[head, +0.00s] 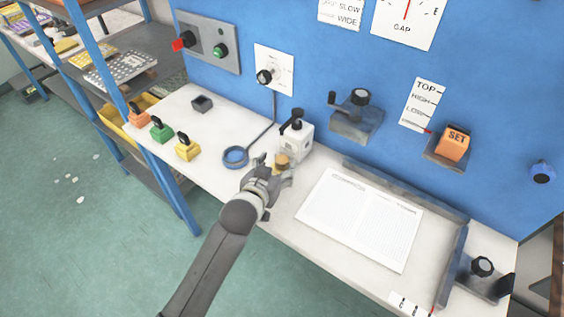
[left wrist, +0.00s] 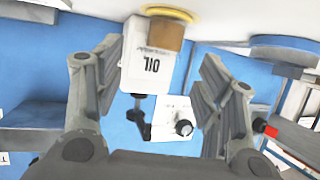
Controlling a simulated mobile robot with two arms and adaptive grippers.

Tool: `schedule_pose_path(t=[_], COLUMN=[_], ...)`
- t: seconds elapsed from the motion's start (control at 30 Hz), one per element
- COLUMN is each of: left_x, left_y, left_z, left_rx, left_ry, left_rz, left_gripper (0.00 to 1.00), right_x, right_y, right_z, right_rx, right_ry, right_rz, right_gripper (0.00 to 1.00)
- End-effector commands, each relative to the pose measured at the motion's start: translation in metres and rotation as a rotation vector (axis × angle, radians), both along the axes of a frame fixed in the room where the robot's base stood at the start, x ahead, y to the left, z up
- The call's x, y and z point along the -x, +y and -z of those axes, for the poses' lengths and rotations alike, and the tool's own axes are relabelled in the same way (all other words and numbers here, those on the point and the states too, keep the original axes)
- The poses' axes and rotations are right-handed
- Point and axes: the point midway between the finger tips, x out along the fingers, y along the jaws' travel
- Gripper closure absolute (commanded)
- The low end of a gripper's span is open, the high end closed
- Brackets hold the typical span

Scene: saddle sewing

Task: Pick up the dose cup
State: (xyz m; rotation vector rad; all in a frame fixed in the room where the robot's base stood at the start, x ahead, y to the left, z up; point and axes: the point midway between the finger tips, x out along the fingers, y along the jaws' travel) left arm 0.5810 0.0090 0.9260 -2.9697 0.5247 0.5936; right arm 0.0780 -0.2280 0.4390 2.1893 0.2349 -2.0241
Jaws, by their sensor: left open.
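The dose cup, which I take to be the small tan-brown cup (head: 282,160), stands on the bench in front of the white oil bottle (head: 297,140). My left gripper (head: 270,164) is open and right beside the cup in the head view, partly covering it. In the left wrist view, which is upside down, the brown cup (left wrist: 165,34) shows at the top between the spread fingers, with a yellow ring at its base. The bottle marked OIL (left wrist: 140,68) is behind it. I cannot tell whether a finger touches the cup. My right gripper is not in view.
A blue ring (head: 236,156) lies left of my gripper. A white printed sheet (head: 360,218) lies to the right. Orange, green and yellow (head: 188,150) blocks with black handles stand at the left bench edge. A blue panel (head: 310,60) with controls rises behind.

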Motion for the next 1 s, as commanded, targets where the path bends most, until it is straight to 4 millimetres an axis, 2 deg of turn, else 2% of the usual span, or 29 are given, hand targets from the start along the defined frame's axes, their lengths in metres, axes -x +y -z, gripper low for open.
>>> schedule_pose_path(t=[0.13,0.33,0.7,1.0], left_x=[-0.018,-0.036,-0.041,-0.041], left_y=[-0.004,-0.01,-0.012,-0.012], left_z=[0.002,0.011,0.014,0.014], left_rx=[-0.001,0.0,0.001,0.0], left_ry=[-0.002,-0.001,-0.001,-0.001], left_rz=[0.001,0.0,0.001,0.0], left_gripper=[0.37,0.37,0.38,0.77], right_x=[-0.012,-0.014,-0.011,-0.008], right_y=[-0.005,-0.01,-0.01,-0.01], right_z=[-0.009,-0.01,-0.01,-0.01], right_rx=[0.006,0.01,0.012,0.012], right_ry=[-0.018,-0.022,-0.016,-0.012], right_rz=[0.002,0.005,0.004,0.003], right_gripper=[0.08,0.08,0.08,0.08])
